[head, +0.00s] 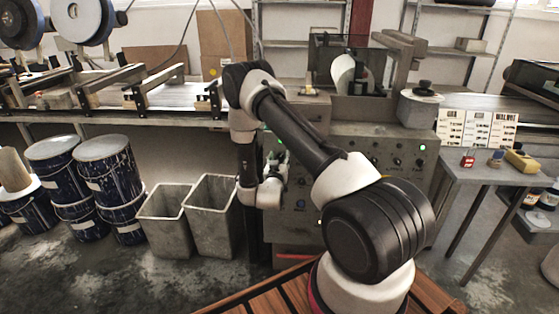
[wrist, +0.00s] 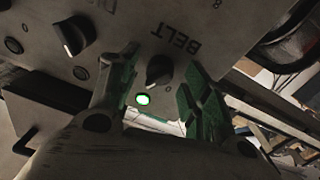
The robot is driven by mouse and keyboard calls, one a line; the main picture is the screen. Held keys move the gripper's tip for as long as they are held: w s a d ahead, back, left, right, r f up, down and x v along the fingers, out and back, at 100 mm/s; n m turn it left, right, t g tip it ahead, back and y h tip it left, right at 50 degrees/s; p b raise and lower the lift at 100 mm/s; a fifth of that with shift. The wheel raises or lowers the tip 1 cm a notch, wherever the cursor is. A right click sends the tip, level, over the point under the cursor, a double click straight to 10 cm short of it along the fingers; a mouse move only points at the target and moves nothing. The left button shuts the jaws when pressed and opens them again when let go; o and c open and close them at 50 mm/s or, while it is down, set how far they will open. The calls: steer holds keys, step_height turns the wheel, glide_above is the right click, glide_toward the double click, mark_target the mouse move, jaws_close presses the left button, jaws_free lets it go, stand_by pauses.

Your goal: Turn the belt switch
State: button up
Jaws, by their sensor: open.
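The belt switch (wrist: 159,70) is a small dark rotary knob below the upside-down BELT label (wrist: 178,38) in the wrist view. A lit green lamp (wrist: 143,99) is close by it. My gripper (wrist: 161,62) is open, with one green-padded finger on each side of the knob. I cannot tell whether either finger touches it, or exactly where its pointer is set. In the head view my gripper (head: 278,162) is at the left part of the grey control panel (head: 345,140), and the belt switch is hidden there.
Another dark knob (wrist: 72,35) is on the same panel, left of the belt switch in the wrist view. Two grey bins (head: 212,222) and several blue drums (head: 105,175) stand left of the panel. A side table (head: 470,172) with small items is at right.

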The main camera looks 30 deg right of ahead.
steer(key=c, duration=1)
steer(key=shift+c, duration=0.2)
steer(key=shift+n, duration=0.4)
steer(key=n+y, duration=0.1)
steer(key=n, duration=0.5)
steer(key=shift+s+d+t+y, duration=0.1)
steer(key=shift+t+y, duration=0.3)
steer(key=n+y, duration=0.1)
steer(key=n, duration=0.5)
steer(key=shift+n, duration=0.4)
